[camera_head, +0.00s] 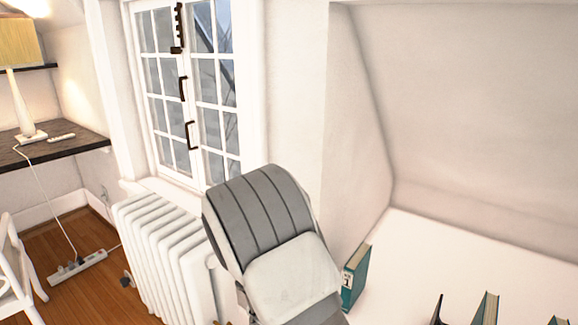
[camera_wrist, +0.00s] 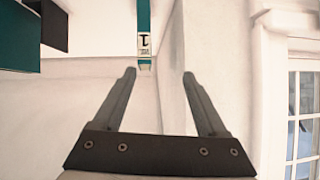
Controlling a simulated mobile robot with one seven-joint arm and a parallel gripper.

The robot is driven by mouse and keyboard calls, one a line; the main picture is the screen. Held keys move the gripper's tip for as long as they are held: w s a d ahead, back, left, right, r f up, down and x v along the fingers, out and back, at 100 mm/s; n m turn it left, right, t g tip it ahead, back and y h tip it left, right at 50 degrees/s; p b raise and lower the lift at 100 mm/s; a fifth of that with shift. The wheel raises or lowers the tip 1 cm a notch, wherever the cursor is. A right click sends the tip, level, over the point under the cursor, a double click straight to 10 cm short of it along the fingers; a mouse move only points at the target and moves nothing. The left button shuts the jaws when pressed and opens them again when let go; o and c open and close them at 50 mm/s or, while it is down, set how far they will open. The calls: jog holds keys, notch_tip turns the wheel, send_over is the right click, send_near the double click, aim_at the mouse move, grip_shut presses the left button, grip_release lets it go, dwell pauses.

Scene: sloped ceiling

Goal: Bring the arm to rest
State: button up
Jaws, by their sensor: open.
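My gripper (camera_wrist: 160,75) shows in the wrist view with its two dark fingers spread apart and nothing between them. Beyond the fingertips in that view is the narrow spine of a teal book (camera_wrist: 144,30) with a white label; I cannot tell the exact gap. In the head view my grey and white arm link (camera_head: 265,225) rises in the lower middle and the gripper itself is hidden. The teal book (camera_head: 355,278) stands upright just right of my arm there.
A white radiator (camera_head: 165,250) stands left of my arm, below a window (camera_head: 190,90). More books (camera_head: 487,308) stand on a white surface (camera_head: 440,260) under the sloped ceiling. A dark desk (camera_head: 60,146) with a lamp (camera_head: 20,100) and a white chair (camera_head: 12,270) are at far left.

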jog(key=s+a+r+n+g+y, duration=0.15)
jog(key=s+r+y, duration=0.25)
jog(key=r, duration=0.6)
jog(key=s+a+r+n+g+y, duration=0.1)
jog(key=s+r+n+y, duration=0.25)
jog(key=r, duration=0.55)
jog(key=s+d+r+n+g+h, duration=0.1)
jog(key=s+d+r, duration=0.25)
jog(key=s, duration=0.35)
jog(key=s+d+r+g+p, duration=0.1)
jog(key=s+d+r, duration=0.1)
jog(key=s+d, duration=0.35)
jog(key=s+d+r+n+h, duration=0.1)
jog(key=s+d+r, duration=0.1)
jog(key=s, duration=0.6)
notch_tip(320, 180, up, 18)
jog(key=p, duration=1.8)
jog(key=shift+a, duration=0.2)
jog(key=shift+w+d+f, duration=0.1)
